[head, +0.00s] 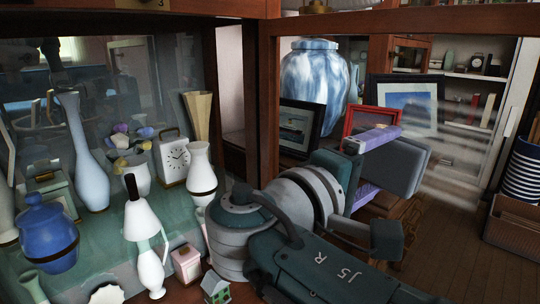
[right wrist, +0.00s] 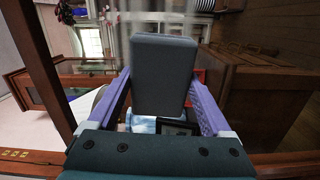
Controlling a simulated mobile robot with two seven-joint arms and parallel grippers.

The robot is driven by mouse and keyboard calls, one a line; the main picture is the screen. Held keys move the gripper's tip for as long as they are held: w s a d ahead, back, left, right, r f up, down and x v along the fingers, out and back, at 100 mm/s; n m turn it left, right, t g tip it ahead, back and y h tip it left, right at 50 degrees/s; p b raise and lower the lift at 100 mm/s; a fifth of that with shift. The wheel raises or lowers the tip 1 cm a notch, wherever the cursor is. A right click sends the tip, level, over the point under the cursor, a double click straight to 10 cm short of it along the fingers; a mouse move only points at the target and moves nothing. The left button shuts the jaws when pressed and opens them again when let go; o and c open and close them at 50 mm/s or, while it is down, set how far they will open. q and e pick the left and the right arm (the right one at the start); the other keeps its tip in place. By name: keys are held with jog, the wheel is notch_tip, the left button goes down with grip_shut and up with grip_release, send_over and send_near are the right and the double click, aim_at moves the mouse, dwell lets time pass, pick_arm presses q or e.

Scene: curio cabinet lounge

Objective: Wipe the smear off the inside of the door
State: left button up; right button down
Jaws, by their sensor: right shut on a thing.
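The glass door (head: 270,90) has a brown wooden frame and stands open on the right of the cabinet. A pale, streaky smear (head: 462,128) shows across its pane, right of my gripper. My right gripper (head: 385,165) has purple fingers and is shut on a dark grey pad (head: 408,166), in front of the pane. In the right wrist view the pad (right wrist: 163,75) sticks out beyond the fingers. I cannot tell whether the pad touches the glass. My left gripper is not in view.
Cabinet shelf at left holds a blue jar (head: 47,235), tall pale vase (head: 85,150), white clock (head: 173,157), white vase (head: 146,240) and small house (head: 215,288), close to my right arm. Beyond the glass are a blue-white vase (head: 313,80) and picture frames (head: 405,100).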

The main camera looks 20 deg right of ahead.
jog(key=shift+w+d, duration=0.2)
jog(key=shift+d, duration=0.35)
